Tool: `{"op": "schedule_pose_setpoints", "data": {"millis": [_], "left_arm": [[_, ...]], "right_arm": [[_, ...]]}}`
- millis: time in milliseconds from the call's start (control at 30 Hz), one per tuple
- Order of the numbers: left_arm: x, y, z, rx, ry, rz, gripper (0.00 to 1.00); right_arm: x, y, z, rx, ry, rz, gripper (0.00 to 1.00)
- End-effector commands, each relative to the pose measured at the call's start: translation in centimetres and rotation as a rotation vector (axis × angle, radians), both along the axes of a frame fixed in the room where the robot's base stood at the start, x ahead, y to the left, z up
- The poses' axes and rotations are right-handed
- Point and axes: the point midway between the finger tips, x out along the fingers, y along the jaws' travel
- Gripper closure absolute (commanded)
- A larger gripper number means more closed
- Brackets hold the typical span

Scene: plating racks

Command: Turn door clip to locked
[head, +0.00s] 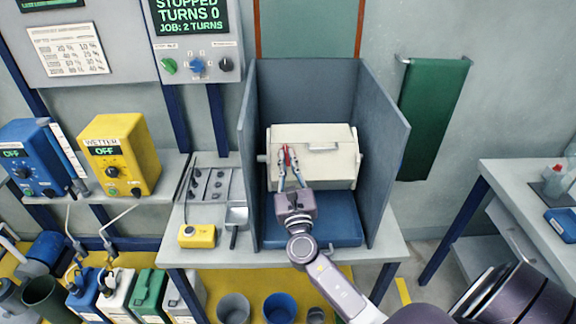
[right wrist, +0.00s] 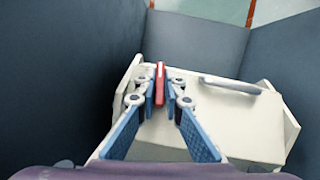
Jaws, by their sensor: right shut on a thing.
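The door clip is a small red bar (head: 288,155) on the left part of the cream barrel's door (head: 335,165). In the right wrist view the red clip (right wrist: 159,84) stands lengthwise between my fingers, pointing away from the wrist. My right gripper (head: 288,164) is shut on the red clip, one fingertip on each side; the fingers also show in the right wrist view (right wrist: 159,95). The fingers hide part of the clip. My left gripper is not in view.
Grey-blue panels (head: 387,145) enclose the barrel at the back and both sides. A pale handle (head: 323,147) is on the door right of the clip. A blue tray (head: 335,232) lies below. A yellow box (head: 197,235) and a metal scoop (head: 237,217) are outside the left panel.

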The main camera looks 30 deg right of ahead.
Motion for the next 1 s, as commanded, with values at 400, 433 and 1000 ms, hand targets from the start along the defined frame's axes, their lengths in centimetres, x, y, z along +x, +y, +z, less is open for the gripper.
{"op": "schedule_pose_setpoints", "data": {"millis": [400, 433, 1000], "left_arm": [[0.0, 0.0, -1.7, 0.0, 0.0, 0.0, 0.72], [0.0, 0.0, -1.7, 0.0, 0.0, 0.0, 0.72], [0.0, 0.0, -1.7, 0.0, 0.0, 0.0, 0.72]], "right_arm": [[0.1, 0.1, -0.1, 0.115, -0.07, -0.081, 1.0], [0.1, 0.1, -0.1, 0.118, -0.072, -0.083, 1.0], [0.1, 0.1, 0.1, 0.125, -0.078, -0.088, 0.81]]}}
